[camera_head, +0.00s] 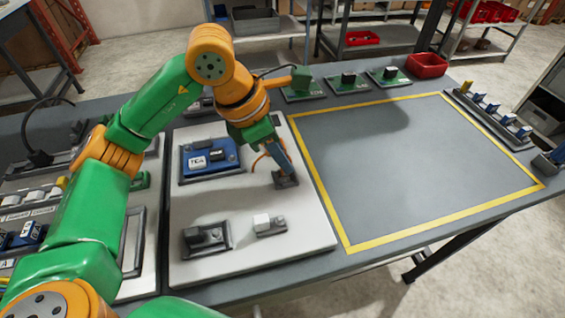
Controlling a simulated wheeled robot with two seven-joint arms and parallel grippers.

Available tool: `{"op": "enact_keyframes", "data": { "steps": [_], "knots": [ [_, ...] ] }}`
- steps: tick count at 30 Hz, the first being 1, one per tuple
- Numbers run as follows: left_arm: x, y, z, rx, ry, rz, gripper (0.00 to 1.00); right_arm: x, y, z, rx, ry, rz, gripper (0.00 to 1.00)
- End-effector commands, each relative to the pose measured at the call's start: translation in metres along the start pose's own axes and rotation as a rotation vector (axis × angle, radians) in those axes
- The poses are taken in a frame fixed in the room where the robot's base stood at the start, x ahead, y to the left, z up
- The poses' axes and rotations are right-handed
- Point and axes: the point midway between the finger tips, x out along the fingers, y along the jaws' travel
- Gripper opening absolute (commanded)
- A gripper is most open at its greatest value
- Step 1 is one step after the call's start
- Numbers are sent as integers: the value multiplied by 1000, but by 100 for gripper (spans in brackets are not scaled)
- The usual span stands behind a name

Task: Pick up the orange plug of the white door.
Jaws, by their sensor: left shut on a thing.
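The white door (245,245) appears to be the pale panel lying on the grey table, with several small fittings on it. My left gripper (284,178) points down over its right part, at a small dark fitting (287,183). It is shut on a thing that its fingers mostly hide. A thin curved orange piece (258,160) shows just left of the fingers, and looks like part of the orange plug. I cannot tell whether the plug is still in the dark fitting. My right gripper is not in view.
A blue fitting (210,158) sits at the panel's upper left, a dark block (205,237) and a white block (266,223) nearer the front. A yellow-bordered area (420,165) to the right is clear. A red bin (427,65) stands at the back.

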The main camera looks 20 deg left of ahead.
Motion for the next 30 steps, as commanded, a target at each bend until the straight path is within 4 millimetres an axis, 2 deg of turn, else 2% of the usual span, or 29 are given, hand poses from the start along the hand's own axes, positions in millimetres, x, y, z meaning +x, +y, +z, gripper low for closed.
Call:
{"op": "enact_keyframes", "data": {
  "steps": [2,9,15,21,30],
  "knots": [
    [-15,4,7,-1,-3,3,0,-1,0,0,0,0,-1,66],
    [-73,55,31,-6,-2,1,0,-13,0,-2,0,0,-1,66],
    [-96,105,42,-5,-1,-1,0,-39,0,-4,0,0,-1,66],
    [-104,131,45,-1,-1,-1,0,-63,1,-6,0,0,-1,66],
    [-102,140,43,2,0,3,0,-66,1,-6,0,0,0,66]
  ]
}}
